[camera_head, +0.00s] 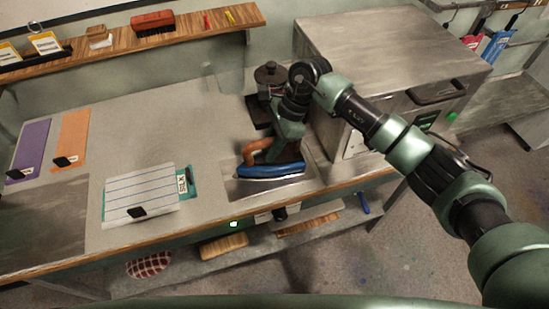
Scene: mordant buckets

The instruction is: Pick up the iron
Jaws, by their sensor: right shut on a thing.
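The iron (272,171) has a blue body, a pale metal sole and a brown-orange handle. It is on or just above a grey metal plate (240,190) let into the worktop near its front edge; I cannot tell whether it touches the plate. My right gripper (268,150) comes down from above and is shut on the iron's handle. The gripper and wrist hide part of the handle. My left gripper is not in view.
A large metal cabinet (400,45) stands to the right of the iron. A dark lidded pot (270,75) and a clear container (228,78) are behind. A striped cloth (140,195) lies left. Purple (28,150) and orange (70,140) sheets lie farther left.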

